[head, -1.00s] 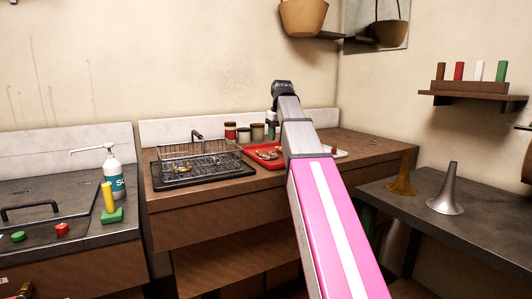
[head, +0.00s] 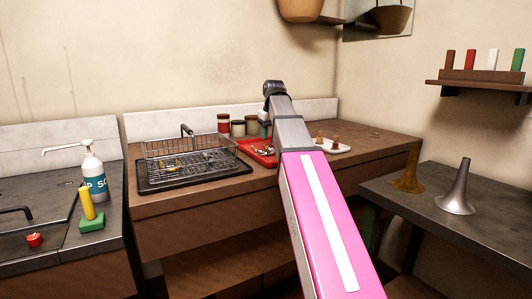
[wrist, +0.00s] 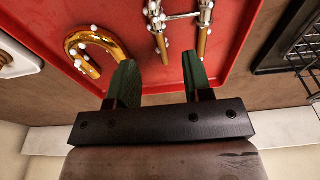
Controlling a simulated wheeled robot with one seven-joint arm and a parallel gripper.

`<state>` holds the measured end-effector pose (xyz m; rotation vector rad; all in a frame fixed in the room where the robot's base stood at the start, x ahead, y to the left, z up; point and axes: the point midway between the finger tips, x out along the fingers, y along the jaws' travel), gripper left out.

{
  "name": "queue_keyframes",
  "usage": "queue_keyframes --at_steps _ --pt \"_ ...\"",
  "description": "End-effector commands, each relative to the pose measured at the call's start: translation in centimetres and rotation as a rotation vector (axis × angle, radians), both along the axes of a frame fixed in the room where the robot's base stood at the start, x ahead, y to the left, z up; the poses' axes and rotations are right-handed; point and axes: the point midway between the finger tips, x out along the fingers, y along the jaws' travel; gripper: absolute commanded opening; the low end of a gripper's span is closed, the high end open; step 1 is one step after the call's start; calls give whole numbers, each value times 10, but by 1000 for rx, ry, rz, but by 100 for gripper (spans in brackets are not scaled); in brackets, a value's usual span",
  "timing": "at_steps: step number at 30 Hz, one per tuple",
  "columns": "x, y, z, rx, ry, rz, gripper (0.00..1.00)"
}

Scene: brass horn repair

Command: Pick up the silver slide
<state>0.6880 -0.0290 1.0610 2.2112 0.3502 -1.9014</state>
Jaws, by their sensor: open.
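In the wrist view, a slide-like piece with silver tubes, a silver crossbar and brass-coloured legs (wrist: 161,20) lies on the red tray (wrist: 225,72). Its top is cut off by the frame edge; it looks like the silver slide. My gripper (wrist: 160,72) is open and empty above the tray, its green fingers apart. In the head view my arm hides the gripper and part of the red tray (head: 258,146); small shiny parts there are too small to tell apart.
A curved brass crook (wrist: 100,40) lies beside the slide, near the left finger. A wire basket (head: 190,157) stands on a dark mat left of the tray. Several jars (head: 238,127) stand behind. A white dish (head: 333,147) with small parts lies right of the tray.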

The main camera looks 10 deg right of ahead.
Motion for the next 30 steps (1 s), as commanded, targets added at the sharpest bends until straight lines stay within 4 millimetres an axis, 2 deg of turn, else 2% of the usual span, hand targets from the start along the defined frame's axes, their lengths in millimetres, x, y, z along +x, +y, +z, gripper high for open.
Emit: queue_keyframes --at_steps 10,19,20,21,24,30 --pt "-1 0 -43 0 2 0 46" --pt "0 0 -49 0 0 0 46" --pt "0 0 -49 0 0 0 39" --pt "1 0 -49 0 0 0 26" --pt "0 0 -49 0 0 0 0" --pt "0 0 -49 0 0 0 0"
